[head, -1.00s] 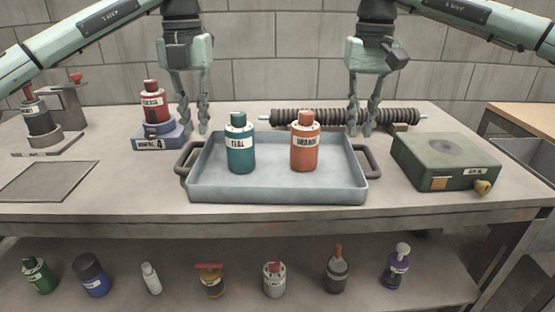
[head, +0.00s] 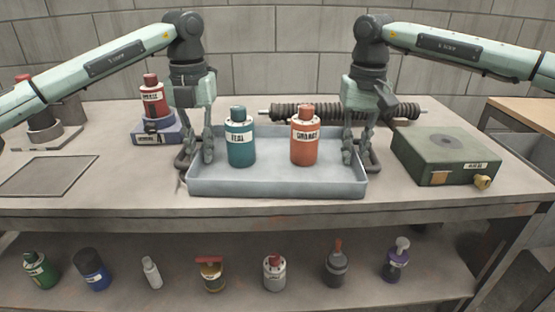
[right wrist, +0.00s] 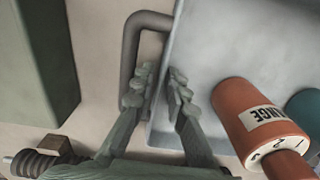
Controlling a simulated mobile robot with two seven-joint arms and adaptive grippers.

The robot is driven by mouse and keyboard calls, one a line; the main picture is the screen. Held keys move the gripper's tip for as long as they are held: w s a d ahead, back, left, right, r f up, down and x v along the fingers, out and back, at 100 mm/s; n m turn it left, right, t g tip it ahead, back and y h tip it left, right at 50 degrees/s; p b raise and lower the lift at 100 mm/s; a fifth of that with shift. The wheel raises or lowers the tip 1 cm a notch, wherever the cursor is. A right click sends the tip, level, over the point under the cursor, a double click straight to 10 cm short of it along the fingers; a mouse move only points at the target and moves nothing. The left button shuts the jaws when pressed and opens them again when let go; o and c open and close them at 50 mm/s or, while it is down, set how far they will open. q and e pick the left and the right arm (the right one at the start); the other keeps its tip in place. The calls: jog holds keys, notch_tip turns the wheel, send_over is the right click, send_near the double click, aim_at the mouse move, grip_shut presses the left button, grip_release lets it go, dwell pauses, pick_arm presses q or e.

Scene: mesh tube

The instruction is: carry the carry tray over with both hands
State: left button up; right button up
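The carry tray (head: 278,188) is a shallow blue-grey tray lying on the workbench, with a dark loop handle at each end. A teal bottle (head: 240,147) and an orange bottle (head: 305,146) stand upright in it. My left gripper (head: 199,160) is lowered at the left handle (head: 181,166), fingers apart. My right gripper (head: 359,160) is lowered at the right handle (head: 376,160). In the right wrist view its fingers (right wrist: 160,75) are apart, one over the handle loop (right wrist: 130,55) and one over the tray's inner side. Contact with the handles cannot be told.
A green box (head: 445,158) with a yellow knob stands right of the tray. A ribbed roller (head: 300,110) lies behind it. A red bottle (head: 153,98) stands on a blue base at the back left. A flat plate (head: 48,175) lies on the left; bare bench separates it from the tray.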

pick_arm(q)
jog(key=shift+c, duration=0.4)
pick_arm(e)
jog(key=shift+c, duration=0.4)
pick_arm(q)
grip_shut()
pick_arm(e)
grip_shut()
pick_arm(q)
jog(key=shift+r, duration=0.15)
pick_arm(e)
jog(key=shift+r, duration=0.1)
